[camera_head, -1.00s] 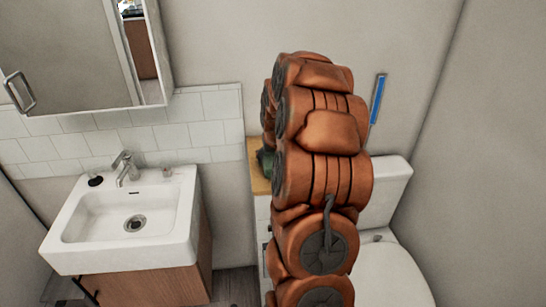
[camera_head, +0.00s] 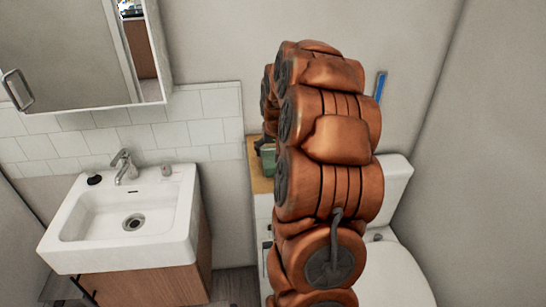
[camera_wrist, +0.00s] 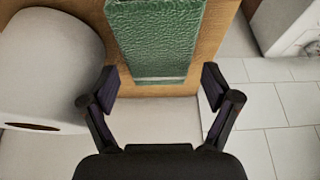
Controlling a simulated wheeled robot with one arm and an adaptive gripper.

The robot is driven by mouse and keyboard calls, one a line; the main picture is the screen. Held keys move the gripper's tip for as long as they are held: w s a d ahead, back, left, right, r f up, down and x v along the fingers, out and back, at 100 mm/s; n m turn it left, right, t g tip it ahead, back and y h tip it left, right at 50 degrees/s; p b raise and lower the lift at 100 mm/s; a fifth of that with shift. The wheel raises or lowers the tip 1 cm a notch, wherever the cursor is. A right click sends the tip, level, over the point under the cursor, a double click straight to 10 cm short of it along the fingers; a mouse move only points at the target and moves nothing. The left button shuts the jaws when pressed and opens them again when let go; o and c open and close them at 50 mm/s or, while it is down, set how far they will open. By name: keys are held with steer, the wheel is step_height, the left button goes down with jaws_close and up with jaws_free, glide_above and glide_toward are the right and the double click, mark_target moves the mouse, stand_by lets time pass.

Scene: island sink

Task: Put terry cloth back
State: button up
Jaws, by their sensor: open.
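A green, textured, folded-looking piece (camera_wrist: 155,35), which I take for the terry cloth, lies on a wooden top (camera_wrist: 214,45). In the head view the green piece (camera_head: 268,160) shows only in part, left of my arm. My gripper (camera_wrist: 160,82) is open in the wrist view, with one finger on each side of the green piece's near end. Nothing is clearly held, and I cannot tell whether the fingers touch it.
A white paper roll (camera_wrist: 50,65) lies close to the left finger. The head view shows a sink (camera_head: 125,220), a mirror cabinet (camera_head: 75,50), a toilet (camera_head: 385,270) and a blue strip (camera_head: 380,85) on the wall.

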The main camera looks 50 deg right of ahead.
steer(key=b+v, duration=0.2)
steer(key=v, duration=0.7)
steer(key=s+a+f+n+g+y, duration=0.1)
steer(key=s+a+n, duration=0.15)
steer(key=a, duration=0.85)
steer(key=s+a+f+n+g+y, duration=0.1)
steer(key=s+a, duration=0.3)
steer(key=a, duration=0.7)
steer(key=s+a+f+n+g, duration=0.1)
steer(key=s+a+f+n, duration=0.1)
steer(key=s+a, duration=0.4)
steer(key=s+a+f+n+g, duration=0.2)
steer(key=s+a, duration=0.5)
steer(key=s, duration=0.8)
steer(key=shift+f+y, duration=0.4)
steer(key=shift+f, duration=0.15)
